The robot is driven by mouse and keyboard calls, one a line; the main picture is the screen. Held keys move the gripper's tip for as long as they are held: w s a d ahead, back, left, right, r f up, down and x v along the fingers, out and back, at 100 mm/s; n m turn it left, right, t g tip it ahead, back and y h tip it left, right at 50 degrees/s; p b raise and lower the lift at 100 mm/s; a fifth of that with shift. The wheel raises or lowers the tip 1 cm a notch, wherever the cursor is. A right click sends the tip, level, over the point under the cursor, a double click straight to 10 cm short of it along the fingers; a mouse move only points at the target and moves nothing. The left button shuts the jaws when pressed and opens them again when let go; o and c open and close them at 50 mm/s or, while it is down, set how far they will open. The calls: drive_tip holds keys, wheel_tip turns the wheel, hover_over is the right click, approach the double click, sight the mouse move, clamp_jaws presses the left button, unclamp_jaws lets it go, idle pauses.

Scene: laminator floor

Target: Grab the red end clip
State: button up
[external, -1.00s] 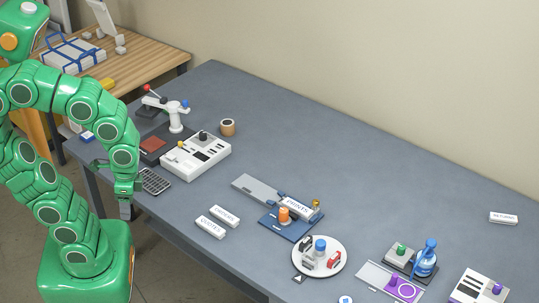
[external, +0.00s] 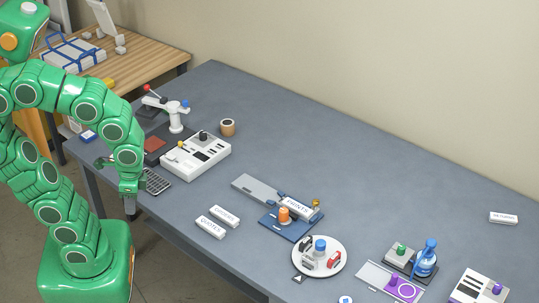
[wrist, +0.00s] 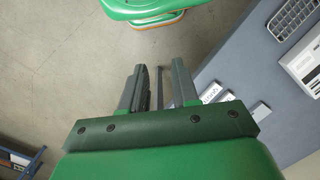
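A small red clip-like piece (external: 334,259) sits on the right side of a round white plate (external: 304,272) near the front middle of the table. A dark clip-like piece (external: 306,243) and a blue-topped piece (external: 320,246) share the plate. My gripper (external: 130,208) points down at the table's front left edge, far to the left of the plate. The red piece is not in the wrist view.
White labelled blocks (external: 210,227) lie between my gripper and the plate. A blue fixture with an orange knob (external: 284,215) stands behind the plate. A keypad (external: 155,181) and a white control box (external: 196,157) are near my gripper. The back right tabletop is mostly clear.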

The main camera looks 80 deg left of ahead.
sight(333, 254)
drive_tip(key=w+a+m+t+y, duration=0.1)
drive_tip(key=w+a+m+y, duration=0.4)
drive_tip(key=w, duration=0.8)
drive_tip(key=w+a+m+t+y, duration=0.1)
drive_tip(key=w+a+m+y, duration=0.4)
drive_tip(key=w, duration=0.7)
drive_tip(key=w+d+f+m+t, duration=0.2)
drive_tip(key=w+d+m, duration=0.1)
drive_tip(key=w, duration=0.3)
drive_tip(key=w+d+f+m+t+y, duration=0.1)
drive_tip(key=w+d+f+m+t, duration=0.15)
drive_tip(key=w, duration=0.45)
drive_tip(key=w+d+f+m+t, duration=0.1)
drive_tip(key=w+d+f+m, duration=0.1)
drive_tip(key=w+d+m, duration=0.3)
drive_tip(key=w+d+f+m+t, duration=0.1)
drive_tip(key=w+d+f+m, duration=0.1)
drive_tip(key=d+f, duration=0.1)
drive_tip(key=w+d+f+m+t+h, duration=0.1)
drive_tip(key=w+d+f+m, duration=0.1)
drive_tip(key=w+d+f, duration=0.1)
drive_tip(key=w+d+f+m+t, duration=0.2)
drive_tip(key=w+d+f, duration=0.1)
drive_tip(key=d+f, duration=0.2)
drive_tip(key=shift+d+h, duration=0.3)
drive_tip(key=shift+h, duration=0.1)
drive_tip(key=shift+x, duration=3.8)
clamp_jaws()
